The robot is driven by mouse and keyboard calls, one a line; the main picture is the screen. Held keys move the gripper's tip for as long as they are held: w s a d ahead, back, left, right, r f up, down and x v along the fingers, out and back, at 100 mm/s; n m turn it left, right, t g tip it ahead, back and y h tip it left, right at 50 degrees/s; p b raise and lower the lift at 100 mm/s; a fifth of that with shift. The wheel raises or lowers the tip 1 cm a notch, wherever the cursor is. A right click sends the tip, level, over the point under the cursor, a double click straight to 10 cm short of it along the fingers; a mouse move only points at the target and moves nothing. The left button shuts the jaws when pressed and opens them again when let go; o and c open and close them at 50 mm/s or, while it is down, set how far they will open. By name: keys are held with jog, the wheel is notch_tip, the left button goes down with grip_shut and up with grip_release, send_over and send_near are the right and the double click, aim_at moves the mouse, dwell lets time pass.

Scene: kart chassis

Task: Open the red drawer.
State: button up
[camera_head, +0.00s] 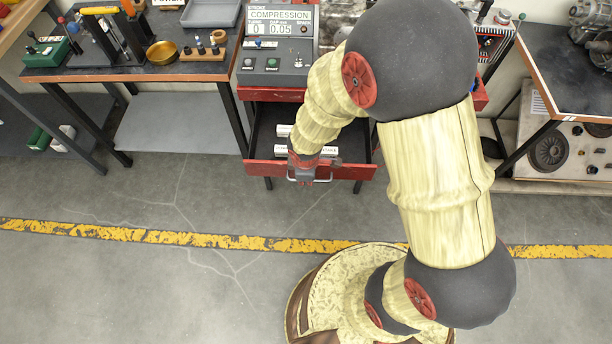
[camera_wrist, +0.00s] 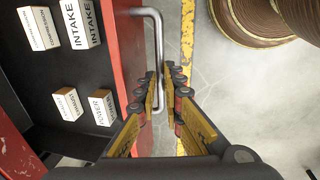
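The red drawer (camera_head: 262,172) is pulled out from under the compression bench and shows its dark inside. Its red front (camera_wrist: 125,50) and metal bar handle (camera_wrist: 157,38) also show in the wrist view. My gripper (camera_head: 302,178) is at the handle, in front of the drawer. In the wrist view my gripper's fingertips (camera_wrist: 162,72) are close together on either side of the bar, and appear shut on it. The fingers hide part of the bar. White labelled blocks (camera_wrist: 38,28) lie inside the drawer.
The compression console (camera_head: 275,62) stands above the drawer. A workbench with tools (camera_head: 150,72) is to the left and another table (camera_head: 565,75) to the right.

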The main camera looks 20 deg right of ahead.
jog(key=shift+o, duration=0.9)
jog(key=shift+f, duration=0.1)
jog(key=shift+r, duration=0.4)
notch_tip(320, 180, up, 11)
jog(key=s, duration=0.2)
jog(key=shift+a, duration=0.3)
